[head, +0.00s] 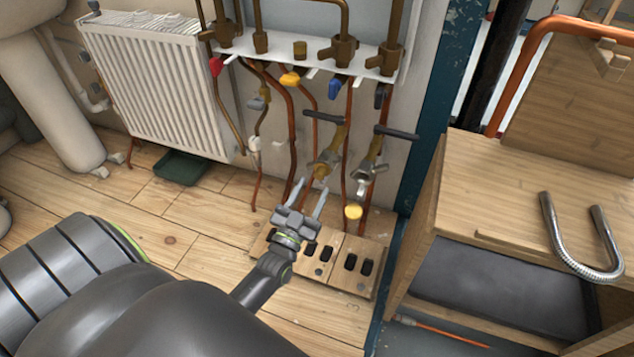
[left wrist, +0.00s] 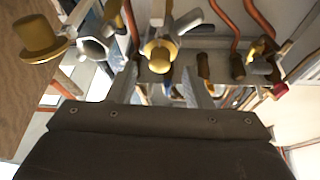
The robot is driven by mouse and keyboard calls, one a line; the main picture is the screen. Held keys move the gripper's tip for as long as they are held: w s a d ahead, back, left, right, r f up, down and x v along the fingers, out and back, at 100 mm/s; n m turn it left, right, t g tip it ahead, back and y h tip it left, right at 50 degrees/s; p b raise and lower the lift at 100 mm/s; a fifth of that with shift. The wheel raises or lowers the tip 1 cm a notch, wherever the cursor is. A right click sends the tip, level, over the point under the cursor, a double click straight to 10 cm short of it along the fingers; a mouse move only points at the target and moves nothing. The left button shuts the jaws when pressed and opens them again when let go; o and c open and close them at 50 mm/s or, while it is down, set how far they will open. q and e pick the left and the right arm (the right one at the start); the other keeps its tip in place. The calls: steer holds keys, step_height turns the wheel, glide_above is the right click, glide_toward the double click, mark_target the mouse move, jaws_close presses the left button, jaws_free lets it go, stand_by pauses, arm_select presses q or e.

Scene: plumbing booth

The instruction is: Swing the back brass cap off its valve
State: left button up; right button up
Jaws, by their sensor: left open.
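Two brass valves with dark lever handles stand side by side below the pipe rail. The left valve carries a round brass cap (head: 322,171) on its outlet; it also shows between my fingers in the left wrist view (left wrist: 159,56). By the right valve (head: 366,172), a second brass cap (head: 353,212) hangs below, off the outlet; it looks large at upper left in the left wrist view (left wrist: 38,38). My left gripper (head: 309,189) is open and empty, its fingers pointing at the left valve's cap, just short of it. Which cap counts as back is unclear. My right gripper is out of view.
A white radiator (head: 155,85) stands at the left. A wooden bench (head: 490,200) with a bent metal hose (head: 585,265) is at the right. Copper pipes run close around the valves. A wooden panel with black slots (head: 330,265) lies below.

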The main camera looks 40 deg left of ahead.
mark_target(318, 178)
arm_select(q)
steer(key=shift+x, duration=1.85)
